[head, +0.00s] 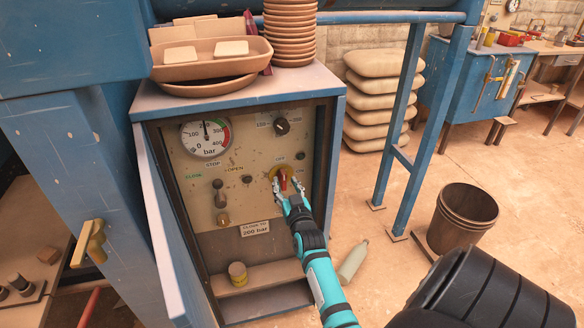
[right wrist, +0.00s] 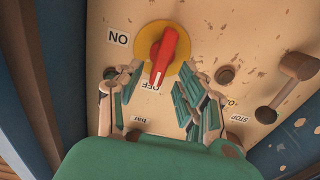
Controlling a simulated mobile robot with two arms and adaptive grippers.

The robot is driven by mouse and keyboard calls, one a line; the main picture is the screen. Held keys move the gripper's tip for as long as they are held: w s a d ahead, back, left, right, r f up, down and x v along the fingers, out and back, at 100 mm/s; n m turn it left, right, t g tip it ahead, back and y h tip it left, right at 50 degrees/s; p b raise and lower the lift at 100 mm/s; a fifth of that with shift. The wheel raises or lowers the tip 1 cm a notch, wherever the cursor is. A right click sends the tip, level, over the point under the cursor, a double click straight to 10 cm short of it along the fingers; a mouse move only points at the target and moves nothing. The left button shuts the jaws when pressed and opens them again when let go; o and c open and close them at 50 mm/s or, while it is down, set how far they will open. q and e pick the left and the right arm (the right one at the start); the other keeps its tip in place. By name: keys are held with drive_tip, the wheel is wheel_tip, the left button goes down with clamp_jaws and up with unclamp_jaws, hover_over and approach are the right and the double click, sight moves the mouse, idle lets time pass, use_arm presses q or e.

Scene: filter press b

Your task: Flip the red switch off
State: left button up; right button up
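The red switch (head: 283,182) sits on a round yellow plate on the cabinet's worn cream panel (head: 237,163). In the right wrist view the red switch (right wrist: 166,52) shows large, its handle slightly slanted. Its narrow end lies by the "OFF" label (right wrist: 150,86), and the "ON" label (right wrist: 118,38) is to the side. My right gripper (head: 289,194) is at the switch, reaching from below in the head view. In the right wrist view its fingers (right wrist: 162,68) are apart on both sides of the handle; contact is unclear. My left gripper is not in view.
A pressure gauge (head: 205,138), a black knob (head: 282,127) and a lever (head: 220,197) share the panel. Bowls and trays (head: 210,60) stand on the cabinet. A bottle (head: 353,262) and a bucket (head: 463,218) are on the floor at right.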

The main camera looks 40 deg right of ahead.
drive_tip(key=v, duration=0.9)
drive_tip(key=shift+s, duration=0.1)
